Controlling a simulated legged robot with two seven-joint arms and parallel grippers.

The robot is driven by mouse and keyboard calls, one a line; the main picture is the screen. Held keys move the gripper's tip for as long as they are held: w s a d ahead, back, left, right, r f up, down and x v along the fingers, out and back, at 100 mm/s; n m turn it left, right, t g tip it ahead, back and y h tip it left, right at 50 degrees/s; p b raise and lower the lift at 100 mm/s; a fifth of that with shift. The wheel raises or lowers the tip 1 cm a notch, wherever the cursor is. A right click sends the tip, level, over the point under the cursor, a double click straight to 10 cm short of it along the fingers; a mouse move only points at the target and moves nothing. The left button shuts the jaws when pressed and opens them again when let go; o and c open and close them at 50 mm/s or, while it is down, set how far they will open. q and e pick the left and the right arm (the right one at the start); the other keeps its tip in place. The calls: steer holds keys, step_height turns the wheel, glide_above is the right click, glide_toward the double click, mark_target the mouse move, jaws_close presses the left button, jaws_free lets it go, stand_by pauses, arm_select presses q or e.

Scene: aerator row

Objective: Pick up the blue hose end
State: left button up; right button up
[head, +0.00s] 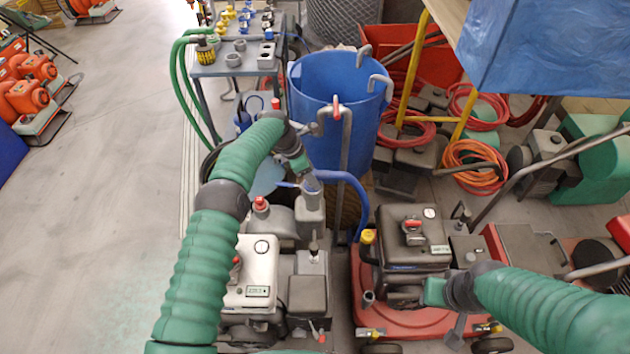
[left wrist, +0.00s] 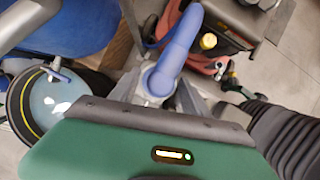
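The blue hose (head: 350,186) arches over the grey machine and drops towards the red one in the head view. In the left wrist view its thick, pale blue end (left wrist: 178,52) lies straight ahead of my left gripper (left wrist: 160,98), roughly between the fingers. The fingers look spread to either side of it, with no clear grip on it. In the head view my left gripper (head: 311,184) points down beside the hose; its fingertips are hard to make out. My right gripper (head: 457,331) hangs over the red machine, with its opening unclear.
A tall blue bin (head: 335,115) stands behind the hose. A grey engine machine (head: 255,262) is below my left arm, and a red machine (head: 365,300) is to its right. A tool cart (head: 238,68) stands at the back left.

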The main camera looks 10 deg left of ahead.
arm_select(q)
steer(key=shift+a, duration=0.1)
steer(key=c, duration=0.4)
jaws_close()
